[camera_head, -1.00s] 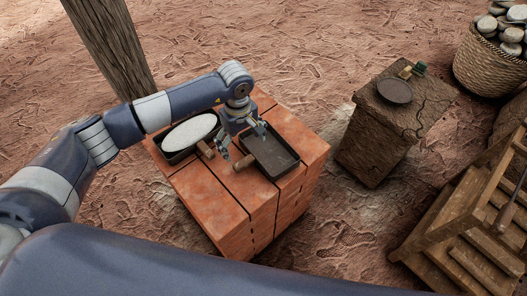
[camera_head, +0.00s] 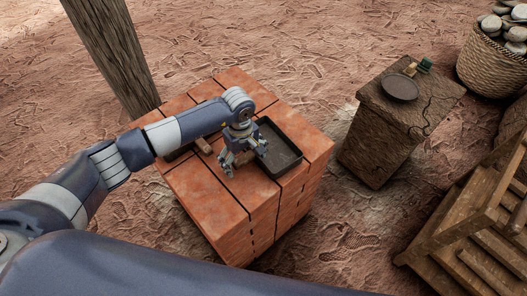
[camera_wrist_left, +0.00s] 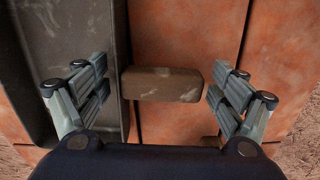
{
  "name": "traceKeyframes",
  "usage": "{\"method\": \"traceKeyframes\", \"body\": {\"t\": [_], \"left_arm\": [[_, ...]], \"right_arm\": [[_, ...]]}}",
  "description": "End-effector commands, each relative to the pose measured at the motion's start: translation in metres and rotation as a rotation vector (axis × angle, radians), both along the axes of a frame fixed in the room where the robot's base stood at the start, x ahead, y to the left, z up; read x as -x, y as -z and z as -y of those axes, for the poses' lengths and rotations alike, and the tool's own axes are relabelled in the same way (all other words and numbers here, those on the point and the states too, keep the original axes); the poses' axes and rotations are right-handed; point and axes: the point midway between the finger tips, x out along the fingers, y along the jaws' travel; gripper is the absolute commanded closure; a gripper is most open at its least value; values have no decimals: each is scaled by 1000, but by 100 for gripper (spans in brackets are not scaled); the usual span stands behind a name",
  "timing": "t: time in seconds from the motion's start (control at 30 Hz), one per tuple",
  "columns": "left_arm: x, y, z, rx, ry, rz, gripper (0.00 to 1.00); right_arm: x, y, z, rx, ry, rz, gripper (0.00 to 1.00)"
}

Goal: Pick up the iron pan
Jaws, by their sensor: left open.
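The iron pan (camera_head: 281,150) is a dark rectangular pan lying flat on the brick stack. In the left wrist view it fills the left side (camera_wrist_left: 80,60), with its short brown wooden handle (camera_wrist_left: 162,84) pointing right. My left gripper (camera_head: 246,163) is open over this handle in the head view, hiding most of it. In the wrist view, the open gripper (camera_wrist_left: 160,90) has one finger on each side of the handle, near its ends. I cannot tell whether the fingers touch it. My right gripper is not in view.
A second pan's wooden handle (camera_head: 203,145) shows beside my left arm, which hides most of that pan. The brick stack (camera_head: 215,200) has bare top in front. To the right stand a block (camera_head: 375,150) with a round dark dish (camera_head: 400,88), and a wooden rack (camera_head: 470,225).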

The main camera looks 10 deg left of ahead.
Motion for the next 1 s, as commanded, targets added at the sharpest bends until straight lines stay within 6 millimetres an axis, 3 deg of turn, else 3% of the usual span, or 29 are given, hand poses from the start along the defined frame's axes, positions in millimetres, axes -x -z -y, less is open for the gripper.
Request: {"method": "traceKeyframes", "body": {"t": [0.07,0.33,0.73,1.0], "left_arm": [[0,-1,0,0,0,0,14],[0,-1,0,0,1,0,74],[-1,-8,0,1,1,3,74],[-2,-43,0,1,1,6,74]], "right_arm": [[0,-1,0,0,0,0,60],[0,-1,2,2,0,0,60],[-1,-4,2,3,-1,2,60],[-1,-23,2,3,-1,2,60]]}}
